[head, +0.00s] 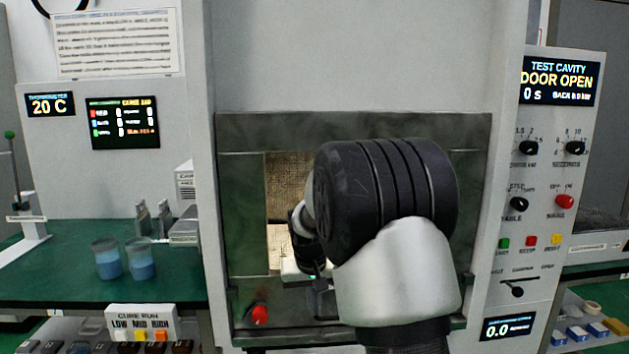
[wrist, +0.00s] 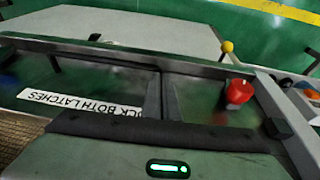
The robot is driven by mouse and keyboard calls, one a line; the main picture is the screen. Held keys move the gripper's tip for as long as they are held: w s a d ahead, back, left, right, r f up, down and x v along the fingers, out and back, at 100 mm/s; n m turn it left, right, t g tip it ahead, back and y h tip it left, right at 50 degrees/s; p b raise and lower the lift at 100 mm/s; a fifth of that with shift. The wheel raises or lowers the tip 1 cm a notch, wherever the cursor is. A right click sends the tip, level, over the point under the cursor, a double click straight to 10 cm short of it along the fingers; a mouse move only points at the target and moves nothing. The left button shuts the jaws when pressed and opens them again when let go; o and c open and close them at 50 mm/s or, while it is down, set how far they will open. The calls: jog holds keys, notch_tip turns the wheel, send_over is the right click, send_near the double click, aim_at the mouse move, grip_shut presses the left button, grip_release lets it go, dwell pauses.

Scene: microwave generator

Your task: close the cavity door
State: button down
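The test cavity's opening (head: 280,190) stands open in its dark green front frame (head: 237,200), with a tan textured interior. The display (head: 556,80) reads DOOR OPEN. My arm hides the right part of the opening and much of the front. My gripper (head: 316,270) is low in front of the opening, mostly hidden behind my wrist; its finger state is unclear. In the wrist view a dark framed panel (wrist: 205,115) carries an upside-down label about both latches (wrist: 80,102). I cannot tell whether this panel is the door. A red knob (wrist: 238,93) stands beside it.
The red knob also shows at the frame's lower left (head: 260,314). A yellow ball-topped lever (wrist: 227,47) stands beyond the panel. Two beakers of blue liquid (head: 125,262) stand on the left green bench. The control panel (head: 550,190) is at right.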

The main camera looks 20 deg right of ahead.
jog(key=s+a+f+p+v, duration=0.15)
jog(key=p+v, duration=0.25)
jog(key=v, duration=1.5)
jog(key=s+a+n+t+y, duration=0.1)
jog(key=s+a, duration=0.2)
jog(key=s, duration=1)
jog(key=s+a+n+t+y, duration=0.1)
jog(key=s+a+n+t, duration=0.1)
jog(key=s, duration=1)
notch_tip(320, 180, up, 20)
jog(key=p, duration=1.9)
jog(key=c, duration=2.5)
grip_release()
jog(key=shift+a+f, duration=0.1)
jog(key=shift+f, duration=0.1)
